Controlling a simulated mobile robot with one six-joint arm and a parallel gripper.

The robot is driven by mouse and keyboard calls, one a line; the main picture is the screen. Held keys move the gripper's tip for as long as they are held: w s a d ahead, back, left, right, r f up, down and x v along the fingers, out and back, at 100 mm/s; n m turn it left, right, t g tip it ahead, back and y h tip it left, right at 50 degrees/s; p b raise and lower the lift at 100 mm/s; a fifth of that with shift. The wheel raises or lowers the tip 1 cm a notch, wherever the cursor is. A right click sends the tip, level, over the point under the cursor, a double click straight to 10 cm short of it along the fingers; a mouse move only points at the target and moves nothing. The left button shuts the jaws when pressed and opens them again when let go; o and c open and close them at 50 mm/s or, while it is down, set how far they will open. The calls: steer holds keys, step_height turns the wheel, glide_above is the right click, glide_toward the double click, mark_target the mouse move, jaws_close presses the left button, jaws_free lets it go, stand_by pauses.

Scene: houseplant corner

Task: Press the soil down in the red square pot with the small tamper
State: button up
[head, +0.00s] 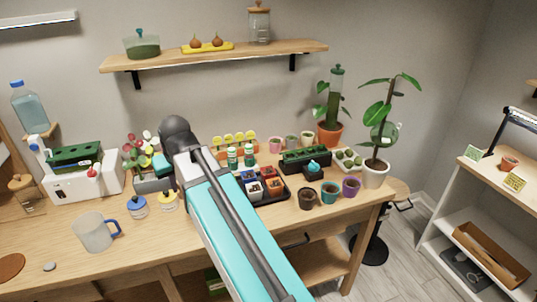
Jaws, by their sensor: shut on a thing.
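A black tray (287,194) on the bench holds several small square pots with soil. I cannot make out the small tamper.
Round pots (329,192) line the front right, with a green-filled planter (305,159) behind. A tall plant (376,172) stands at the right end.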

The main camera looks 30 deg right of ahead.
steer(key=s+f, duration=0.4)
steer(key=f, duration=0.1)
steer(key=shift+d, duration=0.45)
